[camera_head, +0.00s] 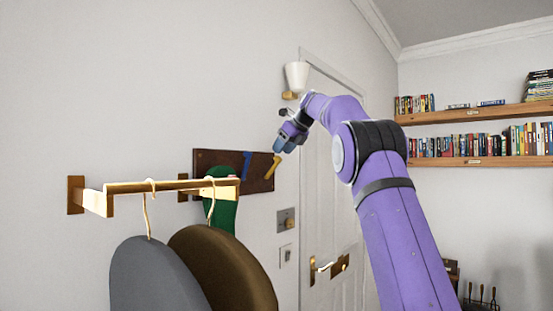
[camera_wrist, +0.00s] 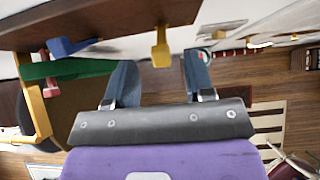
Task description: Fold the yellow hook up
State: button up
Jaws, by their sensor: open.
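The yellow hook (camera_head: 272,167) is at the right end of a dark wooden board (camera_head: 262,184) on the wall. It appears slanted in the head view. In the wrist view the yellow hook (camera_wrist: 161,50) appears between and just beyond my two fingertips, with its wide end towards me. My gripper (camera_head: 280,147) is just above and right of the hook in the head view. In the wrist view my gripper (camera_wrist: 160,63) has its blue-grey fingers spread on either side of the hook, with nothing held. I cannot tell whether a finger touches it.
A blue hook (camera_head: 246,163) is left of the yellow one, and a green item (camera_head: 222,205) hangs further left. A brass rail (camera_head: 125,187) with grey (camera_head: 150,275) and brown (camera_head: 225,265) hanging items stands out at left. A white wall lamp (camera_head: 297,76) is above my gripper.

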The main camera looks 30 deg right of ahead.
jog(key=shift+v, duration=2.1)
jog(key=shift+c, duration=0.5)
